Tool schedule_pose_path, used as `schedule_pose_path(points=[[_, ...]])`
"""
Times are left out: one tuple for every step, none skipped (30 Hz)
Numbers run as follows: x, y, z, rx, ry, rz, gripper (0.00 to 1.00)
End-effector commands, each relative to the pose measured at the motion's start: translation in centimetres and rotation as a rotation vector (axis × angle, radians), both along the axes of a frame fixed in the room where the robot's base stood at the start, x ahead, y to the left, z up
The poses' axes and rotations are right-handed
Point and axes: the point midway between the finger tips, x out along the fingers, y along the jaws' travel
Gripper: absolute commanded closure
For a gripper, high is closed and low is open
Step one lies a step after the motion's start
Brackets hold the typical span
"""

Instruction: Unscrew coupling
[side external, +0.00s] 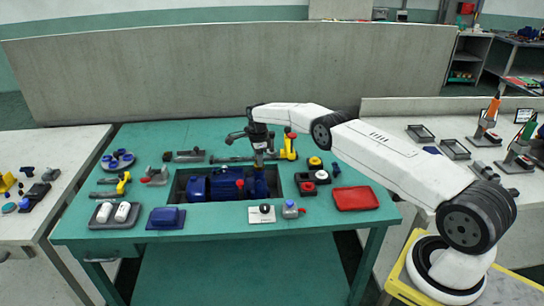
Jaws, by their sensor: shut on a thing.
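My gripper (259,163) points straight down over the right end of the blue pump unit (225,187). It is shut on a small part at the pump's right end, which I take to be the coupling. The fingers and the pump body hide most of that part, so its thread and seating cannot be made out. The pump sits in a dark recess (289,183) in the green table (205,268).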

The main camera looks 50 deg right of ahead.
Motion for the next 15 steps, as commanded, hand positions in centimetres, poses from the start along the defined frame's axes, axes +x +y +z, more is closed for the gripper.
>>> schedule_pose_path(points=[[0.02,0.01,0.03,0.0,0.0,0.005,1.0],[0.02,0.02,0.03,0.0,0.0,0.006,1.0],[0.02,0.02,0.03,0.0,0.0,0.005,1.0],[0.02,0.02,0.03,0.0,0.0,0.005,1.0],[0.02,0.02,0.03,0.0,0.0,0.004,1.0],[0.02,0.02,0.03,0.0,0.0,0.004,0.63],[0.02,0.01,0.02,0.0,0.0,0.004,0.54],[0.02,0.01,0.02,0.0,0.0,0.004,0.47],[0.02,0.01,0.02,0.0,0.0,0.003,0.47],[0.02,0.01,0.02,0.0,0.0,0.003,0.47],[0.02,0.01,0.02,0.0,0.0,0.003,0.47],[0.02,0.01,0.02,0.0,0.0,0.002,0.47],[0.02,0.01,0.02,0.0,0.0,0.002,0.47],[0.02,0.01,0.02,0.0,0.0,0.002,0.47],[0.01,0.01,0.01,0.0,0.0,0.002,0.47]])
